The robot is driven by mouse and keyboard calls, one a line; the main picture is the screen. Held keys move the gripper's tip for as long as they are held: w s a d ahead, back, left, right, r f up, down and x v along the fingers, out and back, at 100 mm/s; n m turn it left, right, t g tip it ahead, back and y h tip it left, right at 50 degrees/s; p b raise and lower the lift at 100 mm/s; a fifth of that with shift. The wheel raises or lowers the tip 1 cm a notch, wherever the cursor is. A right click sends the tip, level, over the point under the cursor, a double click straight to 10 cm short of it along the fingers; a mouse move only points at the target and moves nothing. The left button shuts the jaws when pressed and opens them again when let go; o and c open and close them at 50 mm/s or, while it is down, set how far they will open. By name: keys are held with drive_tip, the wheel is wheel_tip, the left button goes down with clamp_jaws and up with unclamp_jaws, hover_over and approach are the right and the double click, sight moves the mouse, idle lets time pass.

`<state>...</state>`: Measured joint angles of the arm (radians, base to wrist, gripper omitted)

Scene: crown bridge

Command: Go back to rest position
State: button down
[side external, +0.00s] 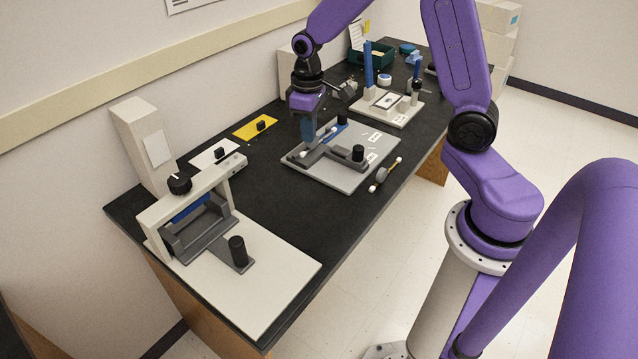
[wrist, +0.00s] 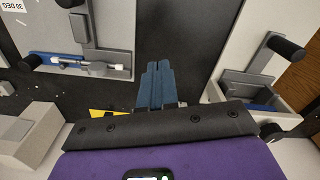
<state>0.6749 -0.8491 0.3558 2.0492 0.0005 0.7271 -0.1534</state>
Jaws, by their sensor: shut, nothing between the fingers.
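My gripper (side external: 307,135) has blue fingers and hangs over the left end of the grey fixture board (side external: 345,178) in the side view. In the wrist view the blue fingers of my gripper (wrist: 156,68) lie side by side, shut, with nothing between them. Below them in the wrist view is bare black table (wrist: 185,45). The fixture board (wrist: 118,60) shows at the left of the wrist view, with a white and blue rod-like piece (wrist: 75,62) lying in it. I cannot tell how high the fingertips are above the board.
A white frame fixture (side external: 278,275) with a black knob stands at the near left. A pale board with a blue post (side external: 368,65) and a green bin (side external: 378,55) stand farther back. Yellow (side external: 250,130) and white plates lie along the wall.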

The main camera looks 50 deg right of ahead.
drive_tip(key=s+a+r+n, duration=0.45)
drive_tip(key=s+a, duration=0.45)
drive_tip(key=s, duration=0.4)
drive_tip(key=s+d+r+n, duration=0.1)
drive_tip(key=s+n, duration=0.3)
drive_tip(key=s, duration=0.9)
drive_tip(key=shift+s+r, duration=0.25)
drive_tip(key=shift+r, duration=0.4)
